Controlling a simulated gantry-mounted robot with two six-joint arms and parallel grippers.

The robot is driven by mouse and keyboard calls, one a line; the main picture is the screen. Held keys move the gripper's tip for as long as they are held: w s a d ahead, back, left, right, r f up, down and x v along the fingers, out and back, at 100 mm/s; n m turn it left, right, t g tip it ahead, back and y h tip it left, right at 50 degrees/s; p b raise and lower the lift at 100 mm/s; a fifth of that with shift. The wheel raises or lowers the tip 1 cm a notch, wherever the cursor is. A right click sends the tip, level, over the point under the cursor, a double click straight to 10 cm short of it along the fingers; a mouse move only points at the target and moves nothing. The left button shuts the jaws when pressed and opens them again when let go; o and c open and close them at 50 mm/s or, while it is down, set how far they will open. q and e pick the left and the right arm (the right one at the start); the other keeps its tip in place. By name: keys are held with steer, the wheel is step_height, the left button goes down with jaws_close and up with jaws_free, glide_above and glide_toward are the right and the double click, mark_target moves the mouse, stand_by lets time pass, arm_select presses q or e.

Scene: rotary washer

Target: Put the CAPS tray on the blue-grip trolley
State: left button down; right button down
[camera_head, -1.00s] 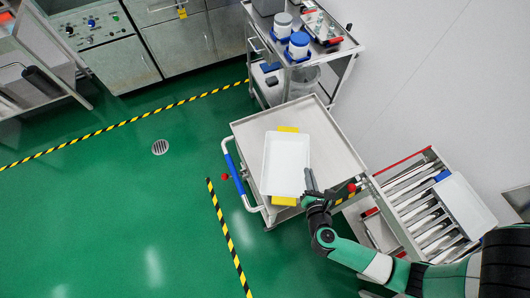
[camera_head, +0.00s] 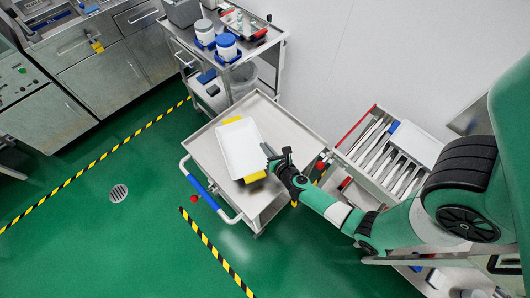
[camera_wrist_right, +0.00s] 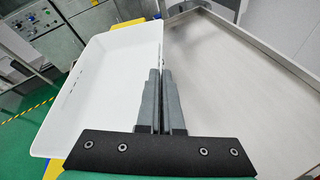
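The white CAPS tray (camera_head: 239,146), with yellow ends (camera_head: 255,177), lies over the top of the blue-grip trolley (camera_head: 207,158). No lettering on it is readable. Whether its whole underside touches the deck cannot be told. The trolley's blue grip (camera_head: 202,193) is on its left side. My right gripper (camera_head: 268,151) is at the tray's right long side. In the right wrist view its fingers (camera_wrist_right: 162,78) are close together on the tray's right rim (camera_wrist_right: 161,50), with the white tray (camera_wrist_right: 100,80) to the left and bare trolley deck (camera_wrist_right: 235,75) to the right. My left gripper is out of view.
A second trolley (camera_head: 262,45) with blue-and-white containers (camera_head: 227,46) stands behind. An open rack drawer (camera_head: 375,150) with metal slats is right of the trolley. Cabinets (camera_head: 100,70) line the far left. Green floor (camera_head: 90,240) with striped tape is free at left.

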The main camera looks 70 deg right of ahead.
steer(key=shift+w+d+f, duration=0.25)
steer(key=shift+d+f, duration=0.15)
steer(key=shift+f, duration=0.25)
steer(key=f+b, duration=0.4)
steer(key=shift+w+d, duration=0.15)
steer(key=shift+d, duration=0.15)
steer(key=shift+r, duration=0.2)
steer(key=c, duration=1.1)
jaws_free()
steer(key=p+v, duration=0.2)
steer(key=v, duration=1)
